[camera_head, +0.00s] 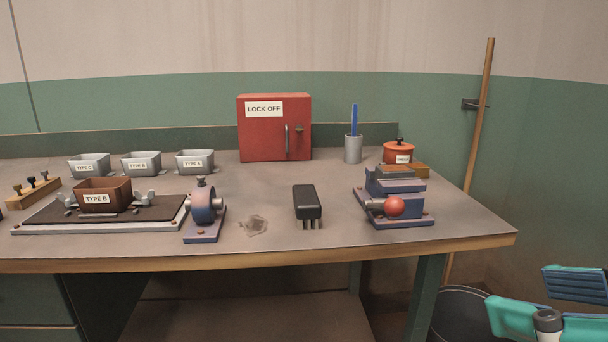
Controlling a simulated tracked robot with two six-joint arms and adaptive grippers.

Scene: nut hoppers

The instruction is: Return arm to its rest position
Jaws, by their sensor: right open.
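My right gripper (546,303) shows at the lower right edge of the head view, teal with blue ribbed pads. It is open, with nothing visible between its fingers. It is to the right of the workbench (340,252) and apart from it, and part of it is cut off by the frame. My left gripper and arm are not in view. Brown hopper TYPE B (103,194) sits on a dark plate (50,211) at the left of the bench, between wing nuts.
Grey bins (140,163) line the back left. A red LOCK OFF box (274,127), a grey cup (353,149), a red pot (398,152), a vise (394,202), a black plug (307,203) and a blue clamp (204,208) stand on the bench. A dark bucket (462,318) is near my right gripper.

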